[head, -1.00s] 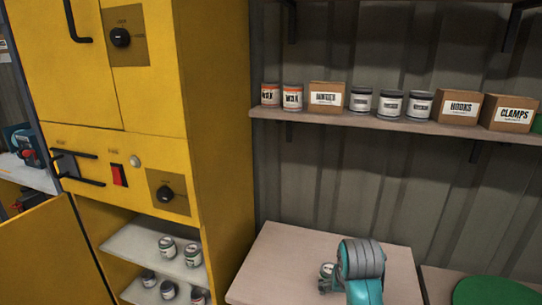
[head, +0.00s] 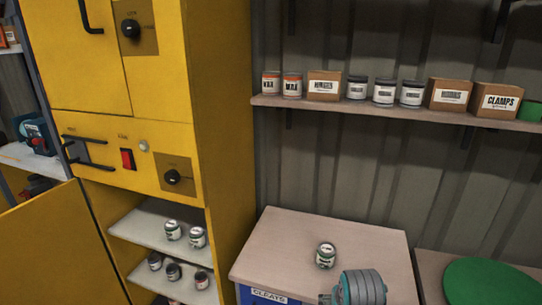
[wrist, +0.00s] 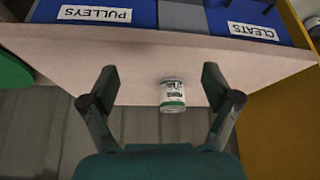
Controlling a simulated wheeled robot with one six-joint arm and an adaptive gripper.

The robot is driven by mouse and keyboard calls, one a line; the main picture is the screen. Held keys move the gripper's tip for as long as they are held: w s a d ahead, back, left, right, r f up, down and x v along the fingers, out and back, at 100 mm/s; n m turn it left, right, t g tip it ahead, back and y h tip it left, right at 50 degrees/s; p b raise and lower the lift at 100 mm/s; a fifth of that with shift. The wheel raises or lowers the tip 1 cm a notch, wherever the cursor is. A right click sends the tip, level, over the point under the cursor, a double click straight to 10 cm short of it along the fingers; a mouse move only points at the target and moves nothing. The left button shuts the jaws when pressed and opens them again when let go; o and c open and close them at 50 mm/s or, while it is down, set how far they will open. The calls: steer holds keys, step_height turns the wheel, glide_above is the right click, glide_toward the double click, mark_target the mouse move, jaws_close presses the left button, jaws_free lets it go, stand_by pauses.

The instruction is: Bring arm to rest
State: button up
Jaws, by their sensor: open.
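My gripper (wrist: 160,88) is open and empty in the wrist view, its two fingers spread wide. A small white can with a green band (wrist: 172,95) shows between and beyond the fingers, apart from both. In the head view this can (head: 326,256) stands upright on the pale bench top (head: 290,240). The grey and teal end of my arm shows at the bottom of the head view, nearer than the can. My fingertips are mostly cut off there.
A blue bin marked CLEATS (head: 262,295) is at the bench front. The yellow cabinet (head: 222,130) stands left, its lower compartment open with several cans on shelves. A wall shelf (head: 400,112) holds cans and boxes. A green round thing (head: 490,283) is at right.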

steer(key=s+f+t, duration=0.2)
steer(key=s+f, duration=0.8)
steer(key=s+f+n+t, duration=0.1)
steer(key=s+f+t, duration=0.2)
steer(key=s, duration=1)
steer(key=s+r+t, duration=0.2)
steer(key=s+r, duration=0.5)
steer(key=s, duration=0.4)
steer(key=s+r+t, duration=0.2)
steer(key=s+r, duration=0.5)
steer(key=s, duration=0.5)
steer(key=shift+r+n+y, duration=0.3)
steer(key=shift+r, duration=0.05)
